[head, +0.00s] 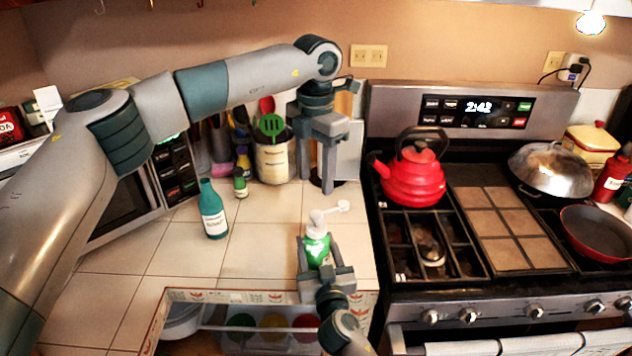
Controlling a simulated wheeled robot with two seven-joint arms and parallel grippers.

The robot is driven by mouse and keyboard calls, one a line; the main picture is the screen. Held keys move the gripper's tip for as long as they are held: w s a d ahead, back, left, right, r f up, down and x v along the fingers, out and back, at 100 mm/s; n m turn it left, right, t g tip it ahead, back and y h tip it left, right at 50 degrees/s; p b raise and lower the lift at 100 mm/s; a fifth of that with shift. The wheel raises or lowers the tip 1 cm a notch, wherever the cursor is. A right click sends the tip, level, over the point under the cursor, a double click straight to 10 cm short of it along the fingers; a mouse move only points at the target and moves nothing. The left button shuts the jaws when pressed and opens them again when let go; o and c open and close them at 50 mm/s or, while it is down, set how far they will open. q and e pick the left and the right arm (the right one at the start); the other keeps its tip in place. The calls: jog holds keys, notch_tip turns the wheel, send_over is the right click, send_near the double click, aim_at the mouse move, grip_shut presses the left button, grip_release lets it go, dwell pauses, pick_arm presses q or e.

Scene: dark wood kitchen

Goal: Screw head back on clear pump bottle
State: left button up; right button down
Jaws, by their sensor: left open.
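The pump bottle (317,250) stands near the front of the tiled counter, with a green label and a white pump head (318,217) on top. The nozzle points right. I cannot tell whether the head is fully seated. My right gripper (317,243) comes in from the bottom, its fingers on both sides of the bottle's body, apparently gripping it. My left gripper (319,186) hangs fingers-down behind and above the pump head. It is open and empty, with the head apart from its fingers.
A teal bottle (213,210) and a small green-capped bottle (240,183) stand to the left. A utensil crock (274,160) is behind, left of my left gripper. The stove (480,290) with a red kettle (412,175) is right. The counter's left front is clear.

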jog(key=c, duration=0.7)
grip_release()
jog(key=shift+o, duration=0.2)
pick_arm(q)
notch_tip(320, 180, down, 4)
jog(key=b, duration=0.4)
jog(key=shift+f, duration=0.1)
pick_arm(e)
jog(key=s+d, duration=0.3)
jog(key=s, duration=1.4)
jog(key=shift+d, duration=0.2)
